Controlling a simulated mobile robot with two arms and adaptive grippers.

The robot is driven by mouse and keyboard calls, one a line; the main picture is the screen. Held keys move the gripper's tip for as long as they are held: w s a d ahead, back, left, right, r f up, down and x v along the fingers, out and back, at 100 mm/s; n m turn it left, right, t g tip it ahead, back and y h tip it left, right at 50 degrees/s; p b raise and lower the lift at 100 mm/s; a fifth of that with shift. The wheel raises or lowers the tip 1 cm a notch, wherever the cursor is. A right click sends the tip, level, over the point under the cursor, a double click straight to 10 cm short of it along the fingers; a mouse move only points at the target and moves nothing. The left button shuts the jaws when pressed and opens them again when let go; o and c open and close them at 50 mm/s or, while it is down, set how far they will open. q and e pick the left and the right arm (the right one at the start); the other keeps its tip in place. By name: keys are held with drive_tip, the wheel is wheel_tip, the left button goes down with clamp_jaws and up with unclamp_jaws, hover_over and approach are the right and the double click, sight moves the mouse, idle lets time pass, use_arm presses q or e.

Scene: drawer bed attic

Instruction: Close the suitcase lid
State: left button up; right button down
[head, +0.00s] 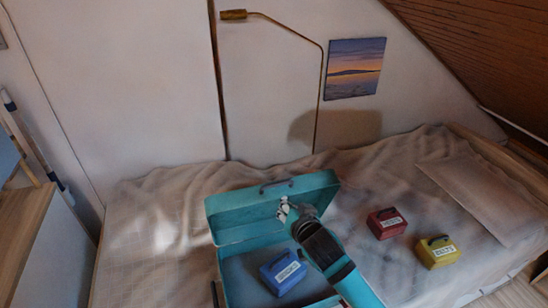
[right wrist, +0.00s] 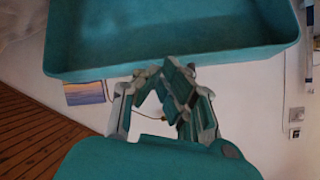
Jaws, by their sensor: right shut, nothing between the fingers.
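A teal suitcase (head: 222,250) stands open on the bed, its lid (head: 230,208) raised at the back with a handle on its top edge. A blue labelled box (head: 284,273) lies inside the base. My right gripper (head: 284,210) is shut and empty, in front of the lid's inner side, right of its middle. In the right wrist view the lid (right wrist: 170,45) fills the top and the fingertips (right wrist: 161,72) show close to its rim; I cannot tell whether they touch it. My right arm hides part of the suitcase's right side. My left gripper is not in view.
A red box (head: 386,223) and a yellow box (head: 437,252) sit on the bed (head: 160,230) right of the suitcase. A pillow (head: 485,195) lies further right. A brass lamp (head: 320,90) and a picture (head: 354,69) are at the wall. The bed left of the suitcase is clear.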

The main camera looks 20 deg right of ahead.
wheel_tip(320, 180, up, 10)
drive_tip(key=w+n+p, duration=0.3)
drive_tip(key=n, duration=0.2)
drive_tip(key=p, duration=0.2)
hover_over(278, 188)
drive_tip(key=w, duration=0.3)
drive_tip(key=f, duration=0.3)
drive_tip(key=shift+s+f, duration=0.2)
drive_tip(key=shift+f, duration=0.15)
drive_tip(key=s, duration=0.1)
drive_tip(key=s+f+p, duration=0.1)
drive_tip(key=shift+s+f, duration=0.5)
drive_tip(key=shift+s, duration=0.3)
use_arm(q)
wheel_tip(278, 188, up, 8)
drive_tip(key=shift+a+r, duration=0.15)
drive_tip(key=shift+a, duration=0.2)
use_arm(e)
drive_tip(key=shift+f, duration=0.1)
drive_tip(key=shift+w, duration=0.1)
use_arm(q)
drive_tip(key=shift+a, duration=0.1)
use_arm(e)
drive_tip(key=shift+f, duration=0.1)
